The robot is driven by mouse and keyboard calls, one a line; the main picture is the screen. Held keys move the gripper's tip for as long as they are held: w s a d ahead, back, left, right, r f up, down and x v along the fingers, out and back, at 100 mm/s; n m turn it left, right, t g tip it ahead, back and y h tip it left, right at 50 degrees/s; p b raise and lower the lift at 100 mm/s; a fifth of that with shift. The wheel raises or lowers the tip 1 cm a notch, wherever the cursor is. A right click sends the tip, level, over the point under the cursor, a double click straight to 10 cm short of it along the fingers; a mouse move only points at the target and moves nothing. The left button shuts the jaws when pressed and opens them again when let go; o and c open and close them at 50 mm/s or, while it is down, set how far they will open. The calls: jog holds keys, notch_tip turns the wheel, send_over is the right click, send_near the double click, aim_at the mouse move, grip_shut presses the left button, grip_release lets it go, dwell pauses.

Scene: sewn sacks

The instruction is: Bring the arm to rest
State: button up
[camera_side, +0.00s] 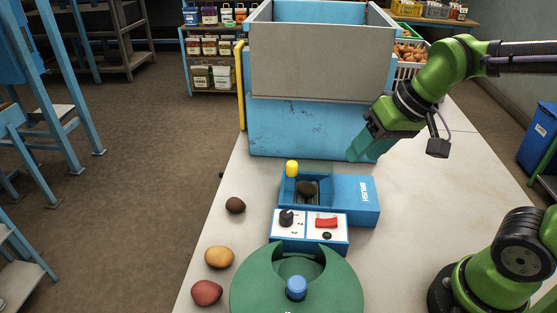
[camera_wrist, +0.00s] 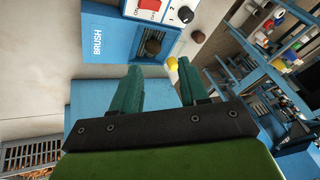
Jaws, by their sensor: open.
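My gripper (camera_side: 362,147) is at the end of my green arm, in the air in front of the large blue bin's lower wall. In the wrist view my gripper (camera_wrist: 161,80) shows two teal fingers spread apart with nothing between them. The blue brush machine (camera_side: 357,201), marked BRUSH, stands on the table below and to the left of my gripper in the side view.
A control panel (camera_side: 288,243) with a black knob and red switch adjoins the brush machine. A green round lidded thing (camera_side: 250,287) is at the front. Dark (camera_side: 235,205), yellow (camera_side: 219,257) and red (camera_side: 206,292) potatoes lie along the left edge. The tall grey-and-blue bin (camera_side: 270,125) stands behind.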

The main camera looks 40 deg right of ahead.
jog(key=shift+s+d+r+m+t, duration=0.2)
jog(key=shift+s+d+t, duration=0.15)
jog(key=shift+s, duration=0.35)
jog(key=shift+s+d+r+m+t, duration=0.2)
jog(key=shift+s+d+t, duration=0.15)
jog(key=shift+s, duration=0.35)
jog(key=shift+s+d+r+m+t, duration=0.2)
jog(key=shift+s+d+t, duration=0.15)
jog(key=shift+s, duration=0.35)
